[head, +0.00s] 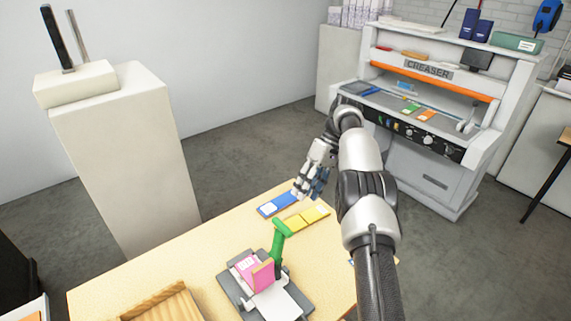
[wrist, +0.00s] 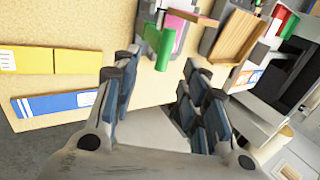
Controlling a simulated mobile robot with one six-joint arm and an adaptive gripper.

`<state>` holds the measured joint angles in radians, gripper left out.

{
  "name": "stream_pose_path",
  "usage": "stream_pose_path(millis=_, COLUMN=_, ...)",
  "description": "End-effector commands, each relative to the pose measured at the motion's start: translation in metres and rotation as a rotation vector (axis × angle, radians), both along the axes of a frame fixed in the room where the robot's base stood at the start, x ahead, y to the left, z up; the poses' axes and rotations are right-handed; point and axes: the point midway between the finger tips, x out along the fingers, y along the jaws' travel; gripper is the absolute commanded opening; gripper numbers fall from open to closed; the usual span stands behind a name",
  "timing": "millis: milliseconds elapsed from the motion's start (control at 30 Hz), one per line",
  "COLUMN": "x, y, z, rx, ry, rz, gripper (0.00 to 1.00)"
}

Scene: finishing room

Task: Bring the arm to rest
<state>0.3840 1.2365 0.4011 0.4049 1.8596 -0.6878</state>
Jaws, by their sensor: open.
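My gripper (head: 309,190) is over the far edge of the pale wooden table (head: 205,245), close to a blue card (head: 278,204) in the head view. In the wrist view my gripper (wrist: 160,88) has its fingers spread apart, with nothing between them. The blue card (wrist: 58,103) and a yellow card (wrist: 27,60) lie to the left of the fingers there. My arm is stretched out from the lower right of the head view, bent at the far end.
A grey device with a green handle (head: 279,242) and a pink block (head: 256,272) stands on the table. A wooden tray (head: 165,303) is at the front left. The creaser machine (head: 428,125) stands behind, a white pedestal (head: 125,160) at left. Grey floor (head: 235,155) lies clear between.

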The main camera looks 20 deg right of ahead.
Motion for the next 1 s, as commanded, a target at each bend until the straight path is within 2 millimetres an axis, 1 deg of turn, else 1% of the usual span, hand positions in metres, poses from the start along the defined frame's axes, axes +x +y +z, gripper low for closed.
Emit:
stream_pose_path(millis=133, x=0.001, y=0.001, z=0.003, rx=-0.005, ry=-0.003, rz=-0.003, gripper=0.4)
stream_pose_path(millis=233, x=0.001, y=0.007, z=0.015, rx=-0.026, ry=-0.01, rz=-0.015, gripper=0.4)
stream_pose_path(millis=333, x=-0.002, y=0.018, z=0.036, rx=-0.071, ry=-0.025, rz=-0.045, gripper=0.4)
stream_pose_path(millis=467, x=-0.017, y=0.038, z=0.067, rx=-0.142, ry=-0.049, rz=-0.096, gripper=0.4)
stream_pose_path(millis=567, x=-0.036, y=0.053, z=0.088, rx=-0.194, ry=-0.076, rz=-0.137, gripper=0.4)
stream_pose_path(millis=600, x=-0.046, y=0.06, z=0.095, rx=-0.214, ry=-0.087, rz=-0.152, gripper=0.4)
stream_pose_path(millis=667, x=-0.062, y=0.069, z=0.104, rx=-0.242, ry=-0.105, rz=-0.176, gripper=0.4)
stream_pose_path(millis=733, x=-0.083, y=0.079, z=0.112, rx=-0.274, ry=-0.129, rz=-0.201, gripper=0.4)
stream_pose_path(millis=867, x=-0.128, y=0.097, z=0.118, rx=-0.327, ry=-0.177, rz=-0.25, gripper=0.4)
stream_pose_path(millis=900, x=-0.143, y=0.101, z=0.118, rx=-0.342, ry=-0.193, rz=-0.264, gripper=0.4)
stream_pose_path(millis=967, x=-0.167, y=0.108, z=0.115, rx=-0.361, ry=-0.219, rz=-0.285, gripper=0.4)
stream_pose_path(millis=1000, x=-0.183, y=0.112, z=0.112, rx=-0.374, ry=-0.236, rz=-0.299, gripper=0.4)
